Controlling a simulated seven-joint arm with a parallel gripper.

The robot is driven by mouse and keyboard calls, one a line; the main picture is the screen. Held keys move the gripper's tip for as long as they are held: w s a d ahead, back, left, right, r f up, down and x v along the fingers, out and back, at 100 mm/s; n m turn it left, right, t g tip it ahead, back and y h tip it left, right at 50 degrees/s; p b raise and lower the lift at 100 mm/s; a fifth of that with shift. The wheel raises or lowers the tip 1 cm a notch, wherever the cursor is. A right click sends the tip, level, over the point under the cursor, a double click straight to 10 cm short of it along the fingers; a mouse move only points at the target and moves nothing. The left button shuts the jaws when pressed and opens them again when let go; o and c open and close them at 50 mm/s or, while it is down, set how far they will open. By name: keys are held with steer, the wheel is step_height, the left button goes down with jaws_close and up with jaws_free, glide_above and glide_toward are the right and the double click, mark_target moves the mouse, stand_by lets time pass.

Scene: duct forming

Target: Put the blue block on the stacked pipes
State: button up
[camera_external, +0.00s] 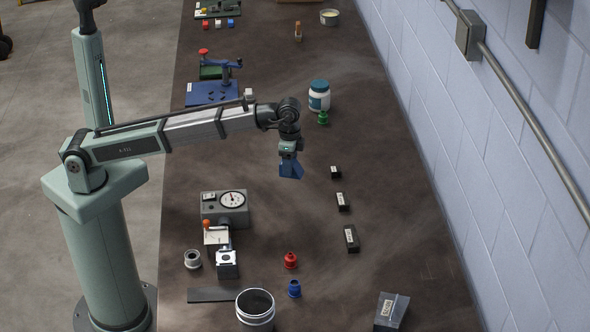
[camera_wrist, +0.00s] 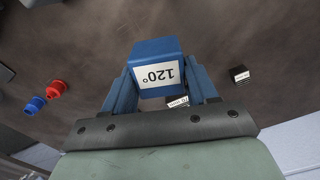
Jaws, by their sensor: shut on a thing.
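My gripper (camera_external: 290,168) is above the middle of the dark table, raised clear of its surface. In the wrist view its two blue fingers (camera_wrist: 162,84) are shut on the blue block (camera_wrist: 155,48), which has a white label reading 120°. In the external view the block cannot be clearly told apart from the blue fingers. No clear stack of pipes can be made out. An open grey cylinder (camera_external: 255,312) stands at the front of the table, and a short grey ring (camera_external: 193,259) lies left of it.
Several black labelled blocks (camera_external: 343,201) lie to the right of my gripper. Red (camera_external: 290,260) and blue (camera_external: 294,289) fittings stand in front. A gauge device (camera_external: 231,207) is at the left, and a white jar (camera_external: 319,95) and green fitting (camera_external: 323,118) are behind. A wall (camera_external: 450,130) borders the right.

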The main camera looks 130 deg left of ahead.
steer(key=w+d+r+m, duration=0.1)
steer(key=w+d+m, duration=0.1)
steer(key=w+d, duration=0.65)
steer(key=w+d+r+m, duration=0.2)
steer(key=w+d, duration=0.3)
steer(key=d, duration=0.7)
step_height(320, 180, up, 7)
steer(key=m, duration=0.7)
glide_above(254, 300)
steer(key=shift+f+m, duration=0.75)
steer(key=shift+f, duration=1.75)
steer(key=shift+f+m, duration=0.75)
steer(key=shift+f, duration=1.75)
steer(key=shift+f, duration=0.1)
steer(key=o, duration=1.3)
step_height(254, 300, up, 12)
